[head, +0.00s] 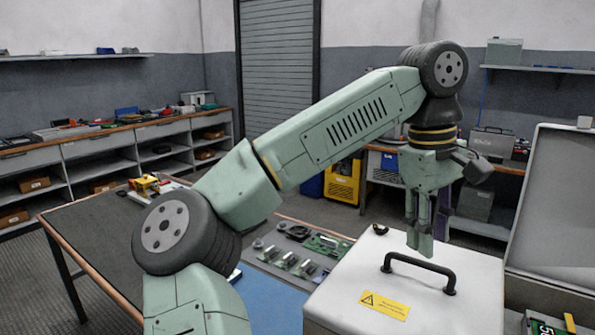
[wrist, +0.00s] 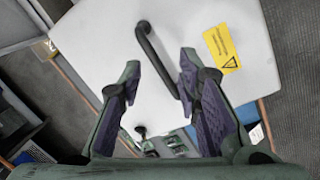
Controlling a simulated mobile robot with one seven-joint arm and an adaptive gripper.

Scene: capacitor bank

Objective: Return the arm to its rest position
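My arm reaches across the head view from lower left to upper right, bent at the elbow. My gripper (head: 430,237) hangs fingers down over a pale grey lid or cover (head: 345,285). A black bar handle (head: 420,266) and a yellow warning label (head: 384,305) are on this cover. In the wrist view my gripper (wrist: 160,60) is open, its fingers apart. The handle (wrist: 152,50) shows between them in the picture, with the cover (wrist: 100,50) behind. I see nothing held. The fingertips are near the handle; I cannot tell whether they touch it.
Green circuit boards and parts (head: 290,262) lie left of the cover. A dark-topped table (head: 90,235) with a yellow item (head: 145,186) stands at left. A raised grey panel (head: 560,200) stands at right. Shelving and cabinets line the walls. Floor space is clear behind the table.

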